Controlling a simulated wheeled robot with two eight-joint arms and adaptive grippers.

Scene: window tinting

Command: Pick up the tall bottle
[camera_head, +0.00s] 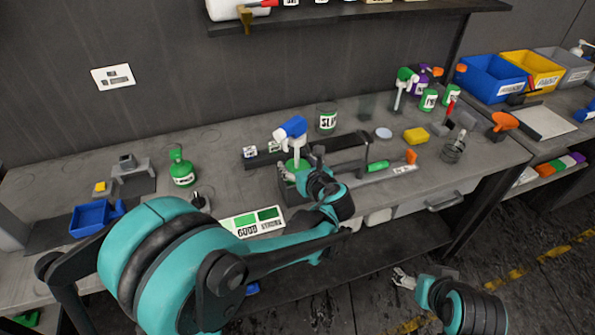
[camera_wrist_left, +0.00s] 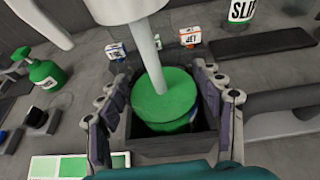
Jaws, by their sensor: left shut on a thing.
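The tall bottle (camera_head: 298,164) has a blue and white spray head and a green lower part. It stands upright near the middle of the bench, in a dark open box. In the left wrist view its green body (camera_wrist_left: 164,96) sits between my fingers, below a pale stem and white head. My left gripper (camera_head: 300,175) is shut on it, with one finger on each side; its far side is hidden. My right gripper (camera_head: 402,278) is low at the right, away from the bench, and its jaw opening is too small to tell.
A green spray bottle (camera_head: 181,168) stands to the left, and a "SLIP" can (camera_head: 326,118) behind. A dark tool (camera_head: 345,150) lies close on the right. A blue bin (camera_head: 90,218) is at the left. A green sample card (camera_head: 252,222) lies near the front edge.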

